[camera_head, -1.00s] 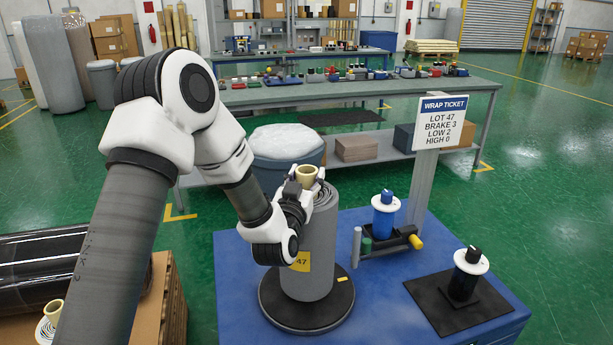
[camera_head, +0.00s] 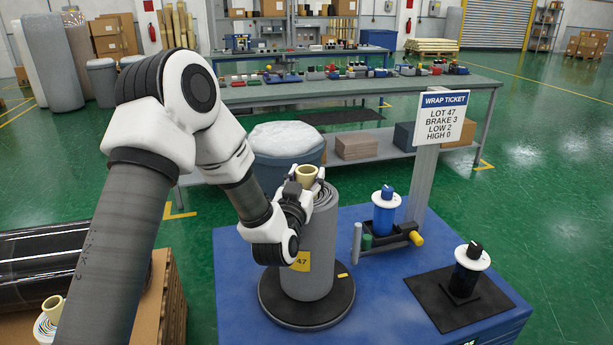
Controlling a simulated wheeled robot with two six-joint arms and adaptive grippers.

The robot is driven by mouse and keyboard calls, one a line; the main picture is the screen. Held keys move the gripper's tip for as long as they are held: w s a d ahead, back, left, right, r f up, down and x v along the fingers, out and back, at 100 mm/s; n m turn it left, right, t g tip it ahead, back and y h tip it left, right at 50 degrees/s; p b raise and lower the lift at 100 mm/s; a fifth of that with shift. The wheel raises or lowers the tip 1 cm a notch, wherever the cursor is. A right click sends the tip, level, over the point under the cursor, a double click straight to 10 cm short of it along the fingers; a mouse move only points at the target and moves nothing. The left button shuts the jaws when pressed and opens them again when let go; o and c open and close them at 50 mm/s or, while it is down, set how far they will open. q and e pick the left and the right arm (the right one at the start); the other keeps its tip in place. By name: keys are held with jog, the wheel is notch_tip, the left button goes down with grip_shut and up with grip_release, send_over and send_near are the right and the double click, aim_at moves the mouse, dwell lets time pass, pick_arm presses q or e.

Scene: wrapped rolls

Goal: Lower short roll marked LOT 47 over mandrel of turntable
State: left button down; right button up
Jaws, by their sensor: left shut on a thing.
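The grey roll (camera_head: 316,240) with a yellow label reading 47 (camera_head: 301,262) stands upright on the round black turntable (camera_head: 325,318) on the blue table. Its tan core tube (camera_head: 307,174) sticks out at the top. My left gripper (camera_head: 304,184) is shut on the roll at the core end, its wrist in front of the roll's upper left side. The roll's bottom appears to rest on the turntable. The mandrel is hidden, presumably by the roll, so I cannot see how it sits inside. My right gripper is out of view.
The wrap ticket sign (camera_head: 443,117) reads LOT 47, BRAKE 3, LOW 2, HIGH 0. Right of the roll stand a blue spool (camera_head: 384,218) on a bracket and a black spool (camera_head: 466,275) on a dark mat. A box with dark rolls (camera_head: 50,268) is at left.

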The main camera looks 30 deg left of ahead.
pick_arm(q)
jog(key=shift+f, duration=0.25)
jog(key=shift+c, duration=1.8)
grip_release()
jog(key=shift+s+f, duration=0.1)
jog(key=v, duration=0.7)
jog(key=shift+s+d, duration=0.1)
jog(key=shift+s, duration=0.05)
